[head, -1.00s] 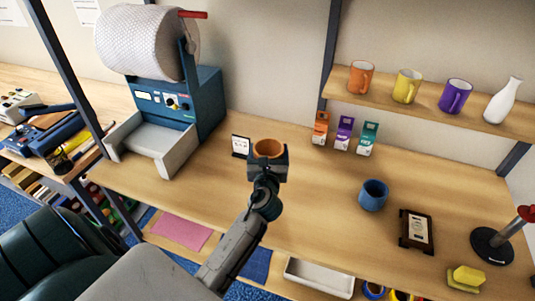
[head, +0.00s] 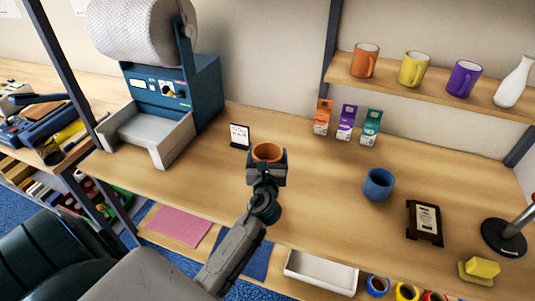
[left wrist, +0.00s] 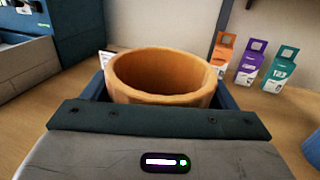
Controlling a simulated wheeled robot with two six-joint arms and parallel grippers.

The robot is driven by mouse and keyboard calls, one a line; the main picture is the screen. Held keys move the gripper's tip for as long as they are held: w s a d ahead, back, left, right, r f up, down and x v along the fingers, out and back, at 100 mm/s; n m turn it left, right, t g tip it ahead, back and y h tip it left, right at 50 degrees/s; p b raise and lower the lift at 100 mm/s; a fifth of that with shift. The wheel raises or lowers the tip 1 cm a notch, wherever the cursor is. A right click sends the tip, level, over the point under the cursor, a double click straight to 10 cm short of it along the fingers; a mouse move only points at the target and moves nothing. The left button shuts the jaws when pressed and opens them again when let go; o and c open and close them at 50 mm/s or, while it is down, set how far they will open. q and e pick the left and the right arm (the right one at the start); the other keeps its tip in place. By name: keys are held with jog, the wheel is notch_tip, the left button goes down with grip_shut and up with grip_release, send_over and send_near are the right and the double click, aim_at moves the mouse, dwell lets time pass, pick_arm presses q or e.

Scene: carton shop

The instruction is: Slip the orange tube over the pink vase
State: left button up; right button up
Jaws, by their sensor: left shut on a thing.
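The orange tube (head: 267,153) is a short hollow ring with an open top. My left gripper (head: 266,168) is shut on it over the bench, with a finger on either side. In the left wrist view the tube (left wrist: 160,88) stands roughly upright between the fingers, its rim and empty inside showing. Whether its bottom touches the bench is hidden. No pink vase shows in either view; the only vase in sight is a white one (head: 515,82) on the shelf. My right gripper is not in view.
A blue cup (head: 378,184), a framed plaque (head: 424,222) and a lamp base (head: 503,238) stand to the right on the bench. Small cartons (head: 345,123) stand at the back, and a small sign (head: 239,136) is left of them. A wrap dispenser (head: 175,95) fills the left.

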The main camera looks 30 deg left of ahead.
pick_arm(q)
notch_tip(320, 180, down, 9)
jog(key=b, duration=0.6)
jog(key=shift+f+b, duration=1.15)
jog(key=shift+f, duration=0.3)
jog(key=o, duration=0.9)
jog(key=shift+r, duration=0.1)
